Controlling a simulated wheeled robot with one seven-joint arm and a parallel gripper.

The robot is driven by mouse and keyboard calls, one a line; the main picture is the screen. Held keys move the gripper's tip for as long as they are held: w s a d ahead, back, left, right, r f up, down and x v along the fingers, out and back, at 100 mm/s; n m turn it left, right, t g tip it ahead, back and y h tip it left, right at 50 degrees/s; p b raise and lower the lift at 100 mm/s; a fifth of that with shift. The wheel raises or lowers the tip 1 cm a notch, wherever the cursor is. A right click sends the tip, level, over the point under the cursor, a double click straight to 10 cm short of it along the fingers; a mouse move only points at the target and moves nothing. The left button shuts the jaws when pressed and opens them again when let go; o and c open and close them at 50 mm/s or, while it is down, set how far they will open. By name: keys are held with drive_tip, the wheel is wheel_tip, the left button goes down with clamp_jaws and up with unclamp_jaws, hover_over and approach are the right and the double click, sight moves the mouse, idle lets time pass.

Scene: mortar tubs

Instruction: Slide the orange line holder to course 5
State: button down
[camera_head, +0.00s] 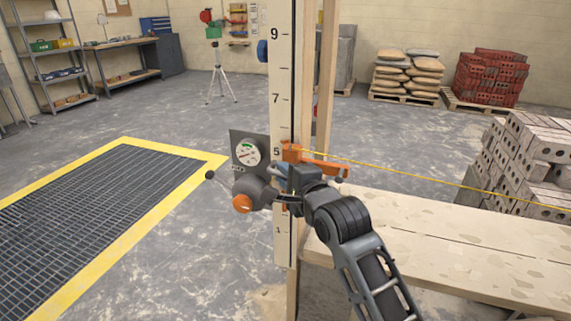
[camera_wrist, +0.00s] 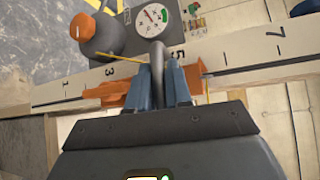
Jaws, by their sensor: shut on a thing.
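The orange line holder (camera_head: 312,160) is on the upright white numbered pole (camera_head: 283,90), with its upper edge about level with the 5 mark in the head view. A yellow line runs from it to the right. In the wrist view its orange parts (camera_wrist: 108,91) show on both sides of my gripper (camera_wrist: 163,82), between about the 3 and 5 marks. My gripper is shut, its blue-grey fingers closed around a grey loop-like bar at the holder. My gripper (camera_head: 288,180) partly hides the holder in the head view. How the bar joins the holder cannot be seen clearly.
A gauge panel (camera_head: 247,152) and a grey rounded unit with an orange cap (camera_head: 242,203) stand close left of the pole. A plank bench (camera_head: 450,240) and a brick stack (camera_head: 525,165) lie to the right. A yellow-edged floor grate (camera_head: 90,215) is at left.

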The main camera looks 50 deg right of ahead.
wheel_tip(320, 180, down, 3)
drive_tip(key=shift+f+b, duration=0.2)
drive_tip(key=shift+b, duration=0.25)
drive_tip(key=c, duration=1.1)
unclamp_jaws()
drive_tip(key=shift+c, duration=0.2)
drive_tip(key=v, duration=0.8)
drive_tip(key=shift+w, duration=0.1)
